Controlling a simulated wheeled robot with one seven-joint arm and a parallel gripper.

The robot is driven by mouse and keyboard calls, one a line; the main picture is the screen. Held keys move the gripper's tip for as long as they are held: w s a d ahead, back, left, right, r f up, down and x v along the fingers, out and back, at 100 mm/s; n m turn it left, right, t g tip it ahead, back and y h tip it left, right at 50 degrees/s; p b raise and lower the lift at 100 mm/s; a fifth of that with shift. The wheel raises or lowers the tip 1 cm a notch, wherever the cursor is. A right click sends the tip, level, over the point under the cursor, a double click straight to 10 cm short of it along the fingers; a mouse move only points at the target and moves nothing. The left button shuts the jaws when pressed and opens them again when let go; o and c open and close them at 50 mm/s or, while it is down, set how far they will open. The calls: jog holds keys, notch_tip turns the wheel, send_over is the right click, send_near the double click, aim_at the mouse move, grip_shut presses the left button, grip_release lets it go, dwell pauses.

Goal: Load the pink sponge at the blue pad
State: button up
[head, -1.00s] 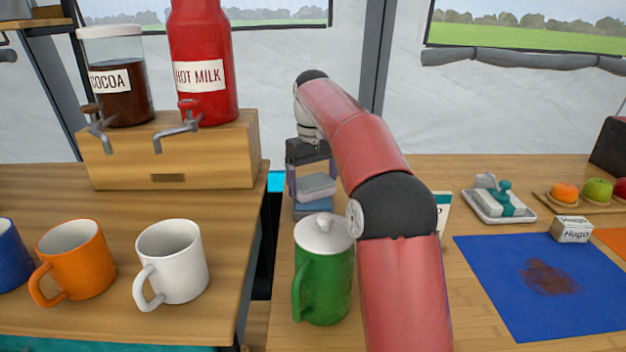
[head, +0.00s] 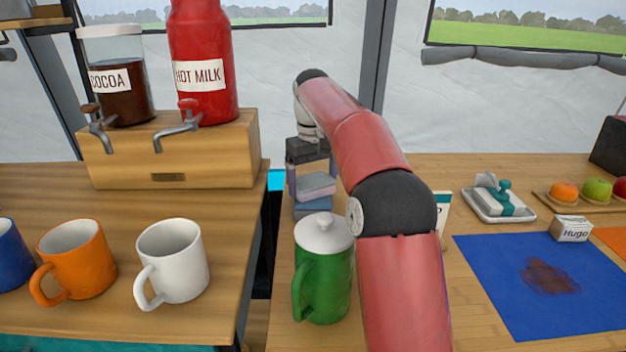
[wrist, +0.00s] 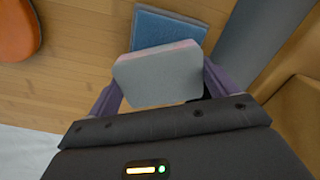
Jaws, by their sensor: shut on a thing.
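My gripper (head: 311,180) is shut on the pink sponge (head: 315,187). The sponge has a grey face and a pink edge, and in the wrist view (wrist: 158,76) it sits between the purple fingers. A blue block (head: 313,208) shows just below the sponge; it also shows beyond it in the wrist view (wrist: 165,29). I cannot tell whether the two touch. A flat blue pad (head: 490,267) with a brown stain (head: 549,276) lies on the right counter, well to the right of my gripper.
A green lidded mug (head: 323,275) stands in front of my gripper. A small Hugo box (head: 572,229) is at the blue pad's back edge. A white dish (head: 520,213) sits behind it. The wooden dispenser stand (head: 205,160) is to the left, beyond a gap between counters.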

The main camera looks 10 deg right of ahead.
jog(key=shift+r, duration=2.75)
jog(key=shift+s+r, duration=0.1)
jog(key=shift+r, duration=0.45)
